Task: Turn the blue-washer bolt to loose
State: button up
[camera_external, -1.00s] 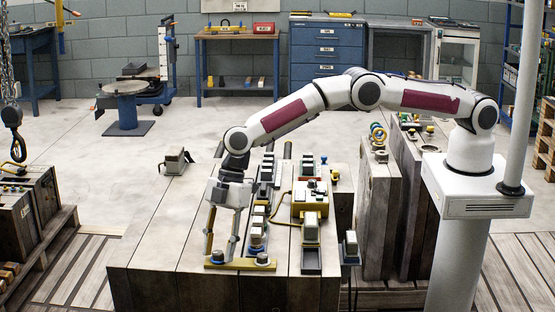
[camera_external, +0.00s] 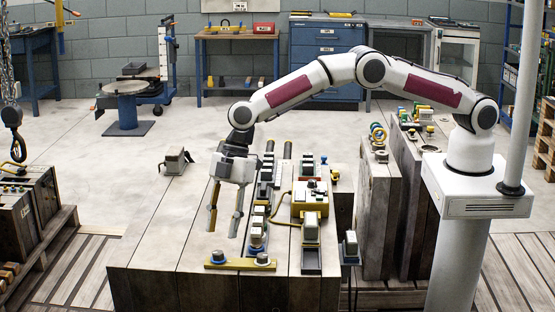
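A yellow bar (camera_external: 240,265) lies near the front edge of the wooden block top. My gripper (camera_external: 222,233) points down above and a little behind the bar, nearest the left bolt. Its two fingers are apart with nothing visible between them, and it appears clear of both bolts. The bolt's turned position is too small to read.
A row of grey and blue fittings (camera_external: 259,222) stands just right of my gripper. Beyond it are a yellow box (camera_external: 309,199) and a grey clamp unit (camera_external: 311,230). A small grey device (camera_external: 175,162) sits at the back left. The block top to the left is clear.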

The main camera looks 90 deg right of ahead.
jog(key=v, duration=0.6)
jog(key=shift+a, duration=0.1)
dwell(0.4)
jog(key=w+a+f+m+t, duration=0.2)
jog(key=a+f+m+t, duration=0.35)
jog(key=a, duration=0.65)
jog(key=m+t+h, duration=0.6)
jog(key=m, duration=0.3)
send_near(222, 253)
jog(key=shift+w+a+f+n, duration=0.15)
jog(key=shift+w+f, duration=0.1)
jog(key=shift+w, duration=0.35)
jog(key=shift+w+a+f+n, duration=0.1)
jog(key=shift+w+f, duration=0.1)
jog(key=shift+w, duration=0.4)
jog(key=shift+s+d+r, duration=0.15)
jog(key=shift+s+d, duration=0.2)
jog(key=shift+d, duration=0.1)
jog(key=shift+w, duration=0.15)
jog(key=shift+x, duration=3.8)
